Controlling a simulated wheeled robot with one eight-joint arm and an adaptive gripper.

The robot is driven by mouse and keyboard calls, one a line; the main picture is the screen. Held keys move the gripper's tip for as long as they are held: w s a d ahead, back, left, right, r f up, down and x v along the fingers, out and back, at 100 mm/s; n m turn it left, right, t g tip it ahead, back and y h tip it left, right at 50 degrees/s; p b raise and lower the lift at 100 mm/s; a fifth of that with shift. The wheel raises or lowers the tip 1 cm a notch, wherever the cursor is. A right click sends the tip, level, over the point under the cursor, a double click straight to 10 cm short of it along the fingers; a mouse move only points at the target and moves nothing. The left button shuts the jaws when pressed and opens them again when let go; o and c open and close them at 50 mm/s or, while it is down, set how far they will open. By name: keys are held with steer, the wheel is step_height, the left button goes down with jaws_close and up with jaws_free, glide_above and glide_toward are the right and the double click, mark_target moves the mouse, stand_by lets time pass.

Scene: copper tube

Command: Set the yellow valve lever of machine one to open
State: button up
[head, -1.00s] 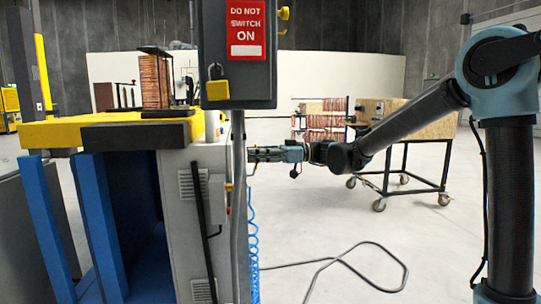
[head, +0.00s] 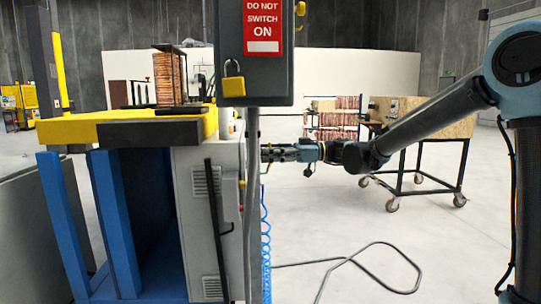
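Machine one is likely the grey cabinet (head: 190,215) with a yellow top and blue legs, at left of centre. A small yellow part (head: 242,184) shows on the cabinet's right side, partly behind a grey conduit; I cannot tell whether it is the valve lever or how it is set. My gripper (head: 266,153) reaches in from the right and points left at the cabinet's right side, just right of the conduit. Its fingertips are small and partly hidden near the conduit, so its opening and any contact are unclear.
A grey switch box (head: 256,75) with a red sign and yellow padlock (head: 233,86) hangs above my gripper on the conduit (head: 253,215). A blue coiled hose (head: 266,245) hangs below. A black cable (head: 375,250) lies on the floor. A wheeled cart (head: 440,150) stands behind my arm.

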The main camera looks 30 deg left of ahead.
steer(key=shift+w+d, duration=0.15)
steer(key=v, duration=1.1)
steer(key=shift+w+d, duration=0.3)
